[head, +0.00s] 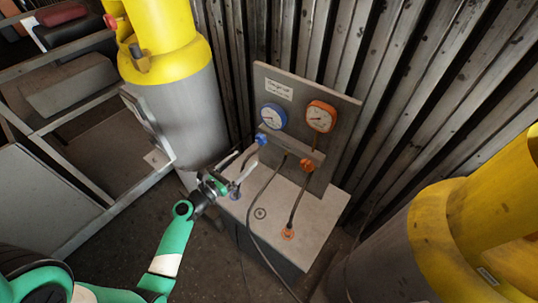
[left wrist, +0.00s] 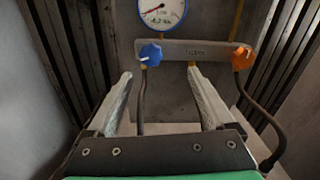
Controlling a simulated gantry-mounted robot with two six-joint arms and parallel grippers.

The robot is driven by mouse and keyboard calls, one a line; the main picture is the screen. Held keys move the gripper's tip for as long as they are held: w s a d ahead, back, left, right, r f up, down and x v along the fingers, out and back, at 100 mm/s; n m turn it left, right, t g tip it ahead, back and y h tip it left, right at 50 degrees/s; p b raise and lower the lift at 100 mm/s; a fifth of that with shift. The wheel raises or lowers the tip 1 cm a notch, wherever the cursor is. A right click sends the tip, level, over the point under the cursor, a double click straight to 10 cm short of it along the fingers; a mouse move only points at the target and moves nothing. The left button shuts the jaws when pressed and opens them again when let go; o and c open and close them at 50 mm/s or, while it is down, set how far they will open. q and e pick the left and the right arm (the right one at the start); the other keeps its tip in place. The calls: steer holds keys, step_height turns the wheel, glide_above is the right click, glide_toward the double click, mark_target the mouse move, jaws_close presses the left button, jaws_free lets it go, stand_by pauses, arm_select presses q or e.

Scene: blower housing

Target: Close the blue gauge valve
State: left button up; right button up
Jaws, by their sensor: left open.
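The blue valve knob (head: 262,139) sits below the blue-rimmed gauge (head: 273,117) on an upright grey panel. In the left wrist view the blue knob (left wrist: 150,54) shows a white pointer mark, and the blue-rimmed gauge (left wrist: 162,10) is cut off by the top edge. My left gripper (head: 243,158) is open and empty in front of and slightly below the knob. In the left wrist view the knob appears beyond the fingertips (left wrist: 159,73), between them and left of centre; contact is not visible. My right gripper is out of view.
An orange gauge (head: 321,116) and orange knob (head: 307,165) are to the right on the panel (head: 343,130). Hoses run down to the grey bench top (head: 308,215). Yellow-topped cylinders stand left (head: 184,90) and right (head: 425,240). A corrugated wall is behind.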

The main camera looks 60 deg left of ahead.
mark_target(259, 141)
arm_select(q)
steer(key=shift+y, duration=0.3)
steer(key=x, duration=0.3)
steer(key=a+b+x, duration=0.1)
steer(key=x, duration=0.7)
steer(key=shift+s+a+f+b, duration=0.2)
steer(key=shift+a+f+b, duration=0.05)
steer(key=shift+f+b, duration=0.15)
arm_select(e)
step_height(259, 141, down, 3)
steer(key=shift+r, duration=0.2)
arm_select(q)
steer(key=c, duration=1.4)
